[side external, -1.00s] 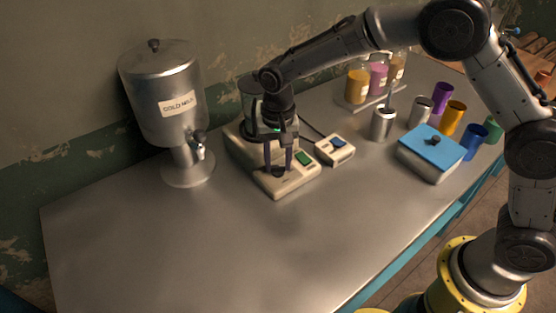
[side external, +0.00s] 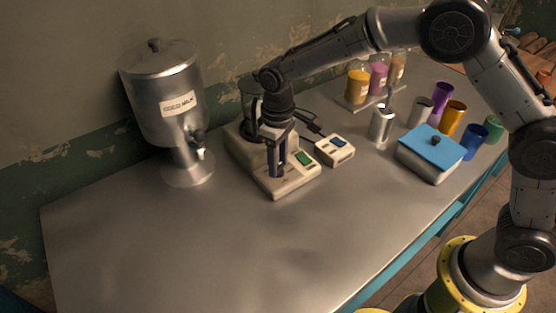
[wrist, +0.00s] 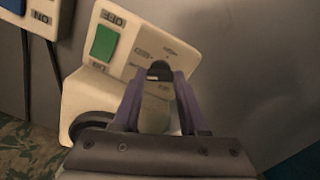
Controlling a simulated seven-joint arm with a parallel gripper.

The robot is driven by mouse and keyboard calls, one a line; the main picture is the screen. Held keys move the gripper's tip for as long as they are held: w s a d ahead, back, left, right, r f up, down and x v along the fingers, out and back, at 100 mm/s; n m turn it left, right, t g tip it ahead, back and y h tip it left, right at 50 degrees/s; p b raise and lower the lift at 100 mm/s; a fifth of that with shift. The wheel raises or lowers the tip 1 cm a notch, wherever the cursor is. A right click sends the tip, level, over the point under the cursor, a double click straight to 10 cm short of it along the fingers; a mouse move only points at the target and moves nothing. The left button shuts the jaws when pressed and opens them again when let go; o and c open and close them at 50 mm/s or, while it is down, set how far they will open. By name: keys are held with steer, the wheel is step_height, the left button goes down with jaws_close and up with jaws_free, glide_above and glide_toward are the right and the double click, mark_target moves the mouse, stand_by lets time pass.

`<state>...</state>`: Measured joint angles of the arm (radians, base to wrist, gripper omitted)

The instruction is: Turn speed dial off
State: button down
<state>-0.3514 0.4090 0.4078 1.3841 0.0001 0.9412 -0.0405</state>
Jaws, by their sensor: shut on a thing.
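The speed dial (wrist: 159,70) is a dark round knob on the front of a cream machine base (side external: 283,186). My gripper (side external: 277,172) points down over this base and is shut on the dial; in the wrist view its two purplish fingers (wrist: 157,84) close on either side of it. A green rocker switch (wrist: 104,42) sits beside the dial, with OFF and ON labels. The switch also shows in the side view (side external: 304,158). The dial's markings are too small to read, and the gripper hides the dial in the side view.
A small control box (side external: 335,150) with a blue switch stands right of the machine. A steel milk dispenser (side external: 165,95) stands at left. Jars (side external: 358,86), coloured cups (side external: 453,117) and a blue-lidded box (side external: 432,150) stand at right. The front tabletop (side external: 200,240) is clear.

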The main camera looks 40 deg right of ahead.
steer(key=n, duration=0.7)
steer(key=shift+r, duration=0.1)
steer(key=n, duration=0.6)
steer(key=shift+n, duration=0.3)
stand_by(0.3)
steer(key=shift+c, duration=2.2)
jaws_free()
step_height(320, 180, up, 14)
